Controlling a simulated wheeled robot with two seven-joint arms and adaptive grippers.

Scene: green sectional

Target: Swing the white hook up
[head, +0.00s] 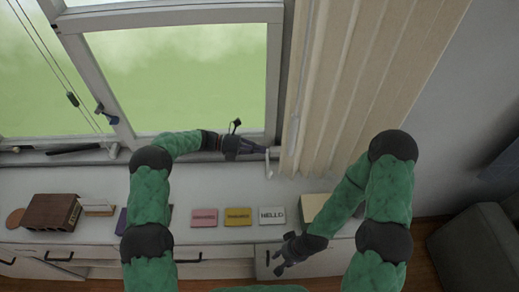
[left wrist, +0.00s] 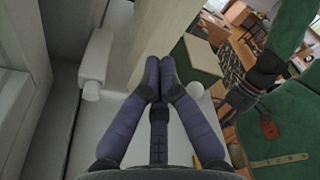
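The white hook (head: 268,166) is a small pale piece hanging down at the window's lower right corner, beside the curtain. My left gripper (head: 262,149) reaches across from the left at the sill, with its fingertips right at the hook; the head view does not show clearly whether they touch. In the left wrist view my left gripper's fingers (left wrist: 160,75) meet at the tips, with nothing visible between them. A small white knob (left wrist: 194,90) shows just right of the fingers, possibly part of the hook. My right gripper (head: 278,264) hangs low before the cabinet, its opening unclear.
The beige curtain (head: 355,80) hangs close right of the hook. The window frame (head: 175,15) stands behind. Pink (head: 204,217), yellow (head: 238,217) and HELLO (head: 271,215) cards lie on the white cabinet top. A brown box (head: 50,212) sits at left. A sofa (head: 475,252) stands at right.

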